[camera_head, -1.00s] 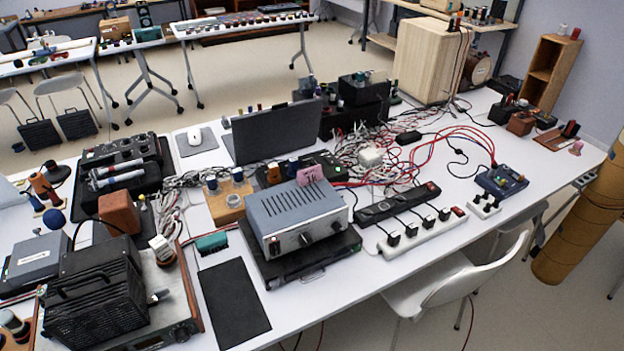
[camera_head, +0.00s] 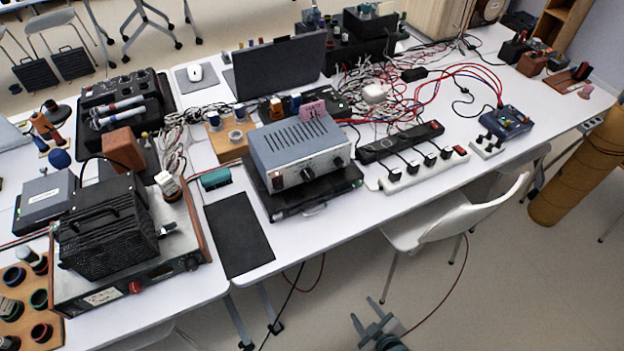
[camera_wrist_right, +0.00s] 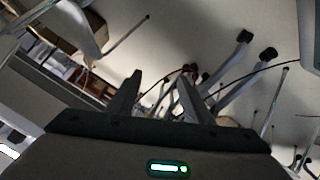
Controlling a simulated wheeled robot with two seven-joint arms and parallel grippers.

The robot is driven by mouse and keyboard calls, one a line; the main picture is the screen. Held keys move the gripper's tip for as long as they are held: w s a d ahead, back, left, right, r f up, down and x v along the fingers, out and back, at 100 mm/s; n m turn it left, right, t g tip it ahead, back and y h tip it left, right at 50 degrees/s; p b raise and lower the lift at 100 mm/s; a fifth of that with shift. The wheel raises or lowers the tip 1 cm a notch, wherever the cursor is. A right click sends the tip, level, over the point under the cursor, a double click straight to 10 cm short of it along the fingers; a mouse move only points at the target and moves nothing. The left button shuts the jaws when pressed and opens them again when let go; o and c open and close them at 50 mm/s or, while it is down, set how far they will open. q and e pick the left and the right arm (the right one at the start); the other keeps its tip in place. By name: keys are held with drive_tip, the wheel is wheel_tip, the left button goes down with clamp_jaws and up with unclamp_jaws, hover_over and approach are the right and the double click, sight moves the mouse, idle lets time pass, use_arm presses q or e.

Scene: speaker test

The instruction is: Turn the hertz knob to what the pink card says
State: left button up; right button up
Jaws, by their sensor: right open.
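A grey-blue metal box (camera_head: 297,143) with a slotted top stands on a black unit on the white table. Its front has two dark knobs, a left knob (camera_head: 307,174) and a right knob (camera_head: 338,162), and a red switch (camera_head: 278,183). I cannot read which knob is hertz. A pink card (camera_head: 312,109) stands at the box's back edge; its dark writing is too small to read surely. My right gripper (camera_head: 363,309) is open and empty, low in front of the table. Its fingers also show apart in the right wrist view (camera_wrist_right: 158,88). My left gripper is not in view.
A black mat (camera_head: 238,234) lies left of the box. A white power strip (camera_head: 425,172) with plugs lies to its right. A white chair (camera_head: 455,212) stands at the table's front edge. A black ribbed device (camera_head: 108,228) stands at the left.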

sight(309, 178)
drive_tip(key=w+a+r+n+t+y, duration=0.1)
drive_tip(key=w+a+r+n+t, duration=0.1)
drive_tip(key=r, duration=0.9)
drive_tip(key=w+a+r+n+t+y, duration=0.2)
drive_tip(key=w+a+r, duration=0.1)
drive_tip(key=r, duration=0.8)
drive_tip(key=w+a+r+n+t+y, duration=0.1)
drive_tip(key=w+r, duration=0.3)
drive_tip(key=r, duration=0.6)
drive_tip(key=shift+a+r+n+t+p, duration=0.4)
drive_tip(key=shift+a+n+t, duration=0.3)
drive_tip(key=shift+a+t, duration=0.15)
drive_tip(key=shift+w, duration=0.15)
drive_tip(key=p+x, duration=0.4)
drive_tip(key=x, duration=1.3)
drive_tip(key=shift+a+r, duration=0.1)
drive_tip(key=shift+a, duration=0.05)
drive_tip(key=c, duration=1.1)
